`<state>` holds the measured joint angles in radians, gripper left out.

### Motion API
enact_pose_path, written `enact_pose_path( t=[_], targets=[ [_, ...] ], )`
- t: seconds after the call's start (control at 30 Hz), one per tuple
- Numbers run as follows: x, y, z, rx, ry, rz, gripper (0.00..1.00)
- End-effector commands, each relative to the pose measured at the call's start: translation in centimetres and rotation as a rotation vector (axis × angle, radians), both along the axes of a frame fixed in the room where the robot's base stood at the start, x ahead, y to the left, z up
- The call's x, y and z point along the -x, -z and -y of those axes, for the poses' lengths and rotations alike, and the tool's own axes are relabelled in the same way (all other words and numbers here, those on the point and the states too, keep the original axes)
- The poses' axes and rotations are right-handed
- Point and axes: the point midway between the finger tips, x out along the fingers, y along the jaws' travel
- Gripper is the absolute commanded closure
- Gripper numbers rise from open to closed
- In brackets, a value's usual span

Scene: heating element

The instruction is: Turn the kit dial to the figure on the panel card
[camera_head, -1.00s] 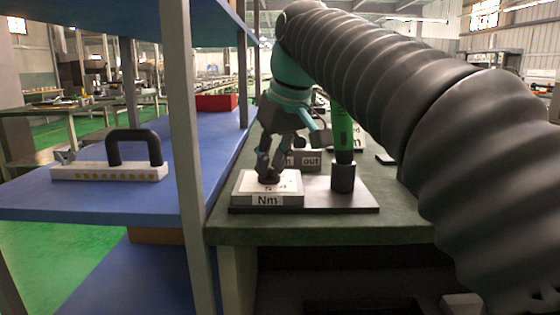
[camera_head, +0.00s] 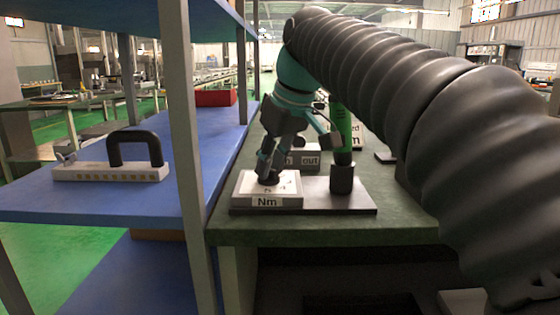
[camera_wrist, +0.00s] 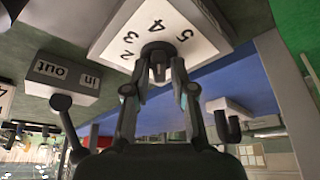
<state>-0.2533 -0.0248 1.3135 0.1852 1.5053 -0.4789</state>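The kit dial is a black knob (camera_wrist: 157,50) on a white face numbered 2, 3, 4 and 5 in the wrist view. The face tops a grey box labelled "Nm" (camera_head: 267,202) in the head view. My gripper (camera_wrist: 159,70) has its two fingers closed in on either side of the knob, and it also shows above the box in the head view (camera_head: 268,172). The knob's pointer is hidden, so its setting cannot be read. A white card (camera_wrist: 5,97) at the wrist view's left edge shows part of a figure, perhaps a 4.
A green tool (camera_head: 342,125) stands in a black holder (camera_head: 342,178) right of the dial box. A grey "in/out" block (camera_head: 308,157) is behind. A blue shelf (camera_head: 80,205) with a black-handled white bar (camera_head: 110,172) and a grey post (camera_head: 180,120) are at left.

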Motion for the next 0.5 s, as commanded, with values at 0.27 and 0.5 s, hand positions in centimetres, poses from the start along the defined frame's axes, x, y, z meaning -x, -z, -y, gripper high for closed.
enact_pose_path(
  t=[0.27,0.5],
  targets=[
    [0.0,0.0,0.1,0.000,0.001,0.000,0.60],
    [0.3,-1.5,0.5,0.000,0.003,0.003,0.60]
  ],
)
